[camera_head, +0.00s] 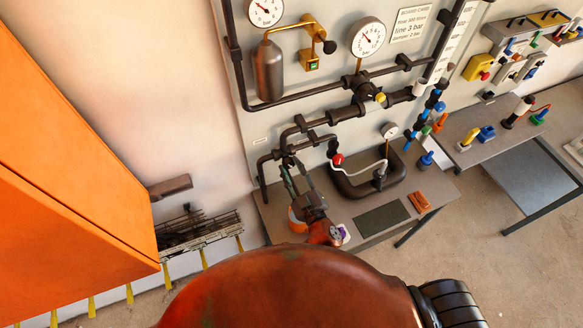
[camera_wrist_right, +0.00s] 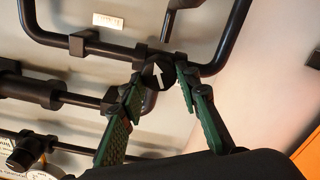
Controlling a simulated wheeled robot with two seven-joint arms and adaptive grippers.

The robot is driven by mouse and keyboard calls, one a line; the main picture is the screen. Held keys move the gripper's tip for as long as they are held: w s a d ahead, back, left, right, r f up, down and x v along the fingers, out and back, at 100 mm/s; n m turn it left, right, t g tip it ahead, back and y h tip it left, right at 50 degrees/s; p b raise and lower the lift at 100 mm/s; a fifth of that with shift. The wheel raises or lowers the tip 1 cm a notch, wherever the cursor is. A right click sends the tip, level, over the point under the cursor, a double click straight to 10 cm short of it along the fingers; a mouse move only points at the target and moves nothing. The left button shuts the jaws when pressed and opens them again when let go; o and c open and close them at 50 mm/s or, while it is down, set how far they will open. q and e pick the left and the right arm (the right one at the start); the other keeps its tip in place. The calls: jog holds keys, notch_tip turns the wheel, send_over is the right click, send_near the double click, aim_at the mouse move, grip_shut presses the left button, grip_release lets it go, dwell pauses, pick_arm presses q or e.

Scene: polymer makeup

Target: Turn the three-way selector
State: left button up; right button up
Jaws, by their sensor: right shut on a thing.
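The three-way selector is a black round knob with a white arrow (camera_wrist_right: 157,75), set on the dark pipework of the panel. In the right wrist view the green-padded fingertips of my right gripper (camera_wrist_right: 160,80) close on it from both sides. The arrow points toward the top of that picture. In the head view my right gripper (camera_head: 289,165) reaches up to the lower left pipes, and the knob is too small and covered there to read. My left gripper is not in view.
The panel carries gauges (camera_head: 367,37), a grey cylinder (camera_head: 268,71) and dark pipes (camera_head: 310,124). Below, a bench holds a black tray (camera_head: 353,189), a dark mat (camera_head: 381,218) and an orange item (camera_head: 420,202). A large orange cabinet (camera_head: 75,160) stands at left.

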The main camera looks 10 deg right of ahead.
jog(key=n, duration=0.6)
jog(key=shift+f+n, duration=0.15)
jog(key=shift+n, duration=0.15)
jog(key=n, duration=0.5)
jog(key=shift+a+n, duration=0.1)
jog(key=shift+n, duration=0.3)
jog(key=shift+f, duration=0.1)
jog(key=o, duration=1.1)
jog(key=shift+o, duration=0.2)
jog(key=shift+s, duration=0.15)
jog(key=s+d, duration=0.2)
jog(key=s, duration=0.9)
jog(key=shift+s+d, duration=0.15)
jog(key=shift+s, duration=0.15)
